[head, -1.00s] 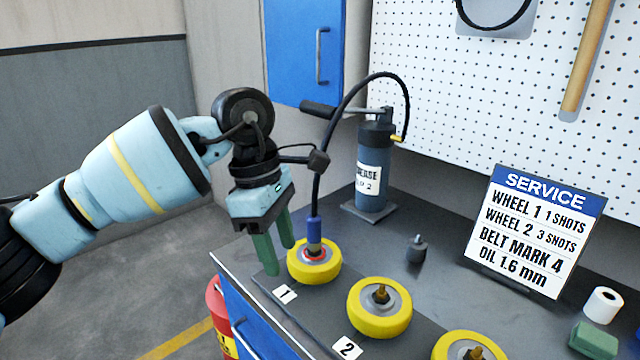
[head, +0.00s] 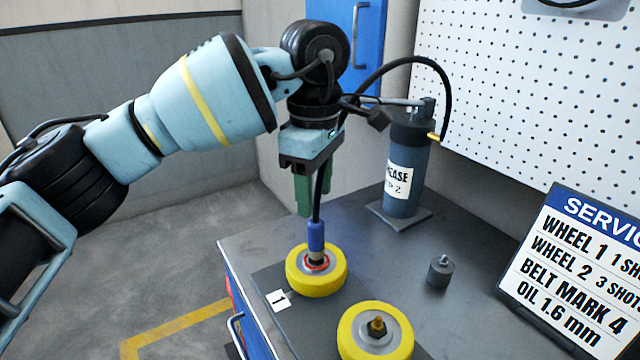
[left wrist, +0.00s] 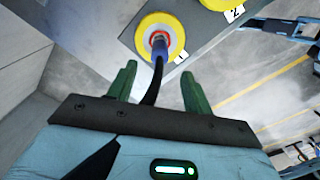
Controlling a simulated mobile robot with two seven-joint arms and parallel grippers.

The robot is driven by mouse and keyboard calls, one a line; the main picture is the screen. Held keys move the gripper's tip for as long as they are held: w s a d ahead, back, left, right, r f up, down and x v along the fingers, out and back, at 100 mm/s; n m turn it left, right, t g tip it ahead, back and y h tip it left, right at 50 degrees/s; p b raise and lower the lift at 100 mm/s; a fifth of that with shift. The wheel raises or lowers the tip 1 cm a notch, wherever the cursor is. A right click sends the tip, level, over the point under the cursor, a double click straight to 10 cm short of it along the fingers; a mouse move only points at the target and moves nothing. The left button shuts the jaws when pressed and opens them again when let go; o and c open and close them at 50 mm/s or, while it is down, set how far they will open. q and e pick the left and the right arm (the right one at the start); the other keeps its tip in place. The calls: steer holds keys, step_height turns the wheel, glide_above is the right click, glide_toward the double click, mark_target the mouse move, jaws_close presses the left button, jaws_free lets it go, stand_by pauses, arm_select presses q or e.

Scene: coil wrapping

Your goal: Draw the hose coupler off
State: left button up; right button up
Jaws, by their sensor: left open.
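The blue hose coupler (head: 316,237) stands upright on the middle of the yellow wheel (head: 316,270) marked 1, and a red ring shows around its base. The black hose (head: 319,195) rises from the coupler and arcs to the grease pump. My left gripper (head: 312,205) is above the coupler with its green fingers pointing down. In the left wrist view the fingers (left wrist: 158,85) are open, the hose runs up between them, and the blue coupler (left wrist: 159,46) is beyond the fingertips, not touched. My right gripper is not in view.
The grease pump (head: 408,165) stands behind on the bench. A second yellow wheel (head: 375,335) is in front. A small dark fitting (head: 440,271) and the service sign (head: 575,265) are at the right. The bench between is clear.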

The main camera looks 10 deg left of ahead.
mark_target(316, 221)
arm_select(q)
steer(key=shift+f, duration=3.9)
steer(key=shift+r, duration=0.1)
jaws_close()
